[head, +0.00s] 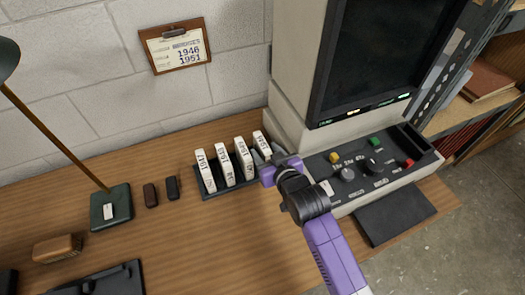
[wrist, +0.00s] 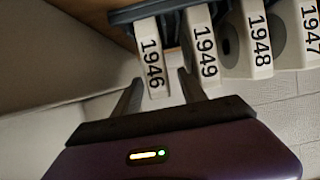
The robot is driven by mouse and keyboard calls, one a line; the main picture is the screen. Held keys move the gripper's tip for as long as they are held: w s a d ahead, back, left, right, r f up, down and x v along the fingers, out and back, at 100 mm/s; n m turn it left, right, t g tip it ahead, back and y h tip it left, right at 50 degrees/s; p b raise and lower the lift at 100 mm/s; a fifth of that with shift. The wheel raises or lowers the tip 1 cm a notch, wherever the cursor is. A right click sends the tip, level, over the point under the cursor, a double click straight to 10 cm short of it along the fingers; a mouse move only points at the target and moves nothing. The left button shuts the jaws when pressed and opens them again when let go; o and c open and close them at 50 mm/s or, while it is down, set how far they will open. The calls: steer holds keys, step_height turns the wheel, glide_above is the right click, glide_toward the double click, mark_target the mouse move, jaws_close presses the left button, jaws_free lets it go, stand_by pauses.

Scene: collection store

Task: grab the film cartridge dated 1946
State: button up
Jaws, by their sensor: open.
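The film cartridge dated 1946 (wrist: 153,68) is white and stands upright at the end of the row in the wrist view. In the head view it is the rightmost cartridge (head: 262,142), partly hidden by my gripper (head: 264,157). My gripper (wrist: 160,78) is open, with one finger on each side of the 1946 cartridge's near end. Whether the fingers touch it I cannot tell. The cartridges dated 1949 (wrist: 204,54), 1948 (wrist: 257,42) and 1947 (wrist: 309,28) stand beside it in the same dark rack (head: 205,190).
A film reader (head: 290,120) with a control panel (head: 393,182) stands close on the right. A clipboard (head: 157,57) reading 1946 and 1951 hangs on the wall. A lamp base (head: 122,216) and two small dark objects (head: 150,195) lie left. The desk's front middle (head: 220,250) is clear.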

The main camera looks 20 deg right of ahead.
steer(key=shift+x, duration=1.5)
jaws_close()
